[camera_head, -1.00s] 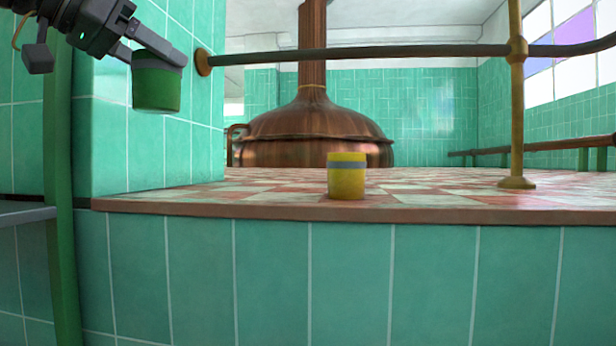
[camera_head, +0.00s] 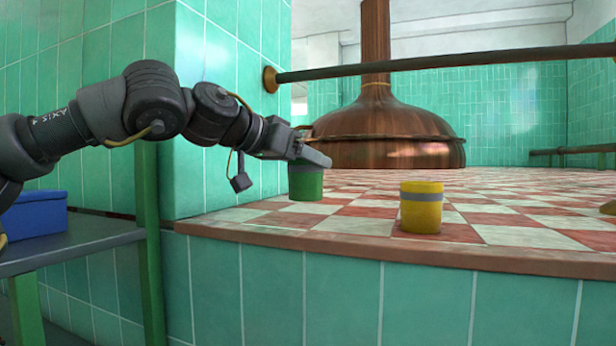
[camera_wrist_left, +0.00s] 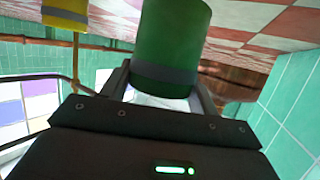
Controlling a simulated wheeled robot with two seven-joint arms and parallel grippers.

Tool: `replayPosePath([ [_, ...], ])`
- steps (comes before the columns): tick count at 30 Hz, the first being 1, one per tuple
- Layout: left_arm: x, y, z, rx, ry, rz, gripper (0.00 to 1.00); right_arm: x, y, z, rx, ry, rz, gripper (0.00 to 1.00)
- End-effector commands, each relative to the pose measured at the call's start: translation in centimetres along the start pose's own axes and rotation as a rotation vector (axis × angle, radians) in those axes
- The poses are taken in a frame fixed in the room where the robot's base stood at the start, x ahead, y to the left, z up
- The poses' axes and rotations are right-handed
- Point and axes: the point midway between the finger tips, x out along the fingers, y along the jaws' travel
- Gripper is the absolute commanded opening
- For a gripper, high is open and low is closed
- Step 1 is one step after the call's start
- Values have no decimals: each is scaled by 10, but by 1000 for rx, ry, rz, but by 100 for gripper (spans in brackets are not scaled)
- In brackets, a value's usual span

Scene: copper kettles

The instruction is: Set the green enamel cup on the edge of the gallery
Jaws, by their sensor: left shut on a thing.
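The green enamel cup (camera_head: 306,184), with a grey band near its rim, is upright in my left gripper (camera_head: 308,157). The fingers are shut on its upper part. In the left wrist view the green cup (camera_wrist_left: 172,40) sits between the two fingers. In the head view the cup shows over the red-and-white tiled floor of the gallery (camera_head: 345,224), a little in from its brown front edge. I cannot tell whether its base touches the tiles. My right gripper is not in view.
A yellow cup with a grey band (camera_head: 421,208) stands near the edge, right of the green cup. A dark rail (camera_head: 440,62) crosses above. A copper kettle (camera_head: 385,130) stands behind. A blue box (camera_head: 36,213) sits on a grey shelf (camera_head: 90,238) at left.

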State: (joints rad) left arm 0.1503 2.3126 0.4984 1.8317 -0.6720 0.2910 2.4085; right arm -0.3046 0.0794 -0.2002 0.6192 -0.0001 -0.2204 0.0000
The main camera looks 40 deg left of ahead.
Motion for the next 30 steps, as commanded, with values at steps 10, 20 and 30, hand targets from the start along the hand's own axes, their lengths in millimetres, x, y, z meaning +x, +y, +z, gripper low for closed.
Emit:
replayPosePath([
  [10, 18, 0, 29, -2, -2, 3, 36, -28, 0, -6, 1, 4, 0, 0],
  [20, 20, 0, 36, -1, 0, 1, 36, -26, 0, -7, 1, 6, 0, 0],
  [30, 21, 0, 38, -1, -1, 0, 82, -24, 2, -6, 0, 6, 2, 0],
])
